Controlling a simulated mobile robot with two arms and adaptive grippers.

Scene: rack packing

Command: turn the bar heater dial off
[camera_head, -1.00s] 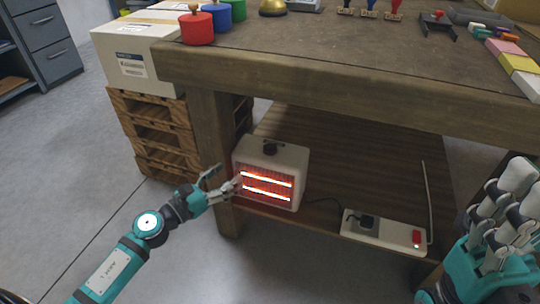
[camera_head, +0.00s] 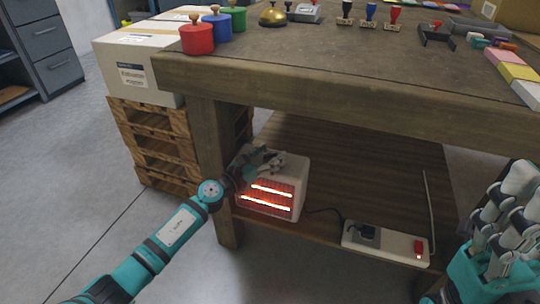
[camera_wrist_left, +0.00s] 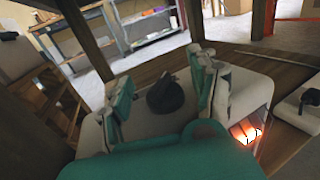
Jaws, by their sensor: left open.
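The bar heater (camera_head: 285,212) is a cream box on the lower shelf of the workbench, with two glowing orange bars on its front. Its dark round dial (camera_wrist_left: 165,95) is on the top; in the head view my gripper hides most of it. My left gripper (camera_head: 262,161) is over the heater's top, open. In the left wrist view my left gripper (camera_wrist_left: 163,80) has one finger on each side of the dial, with a gap showing around it. I cannot tell whether a finger touches. My right gripper (camera_head: 505,205) is at the right edge, away from the heater, its fingers bunched.
A power strip (camera_head: 395,247) with a dark plug and a lit red switch lies right of the heater, joined by a cable. The bench top (camera_head: 330,75) overhangs the shelf. A bench leg (camera_head: 216,170) and wooden pallets (camera_head: 150,140) stand left.

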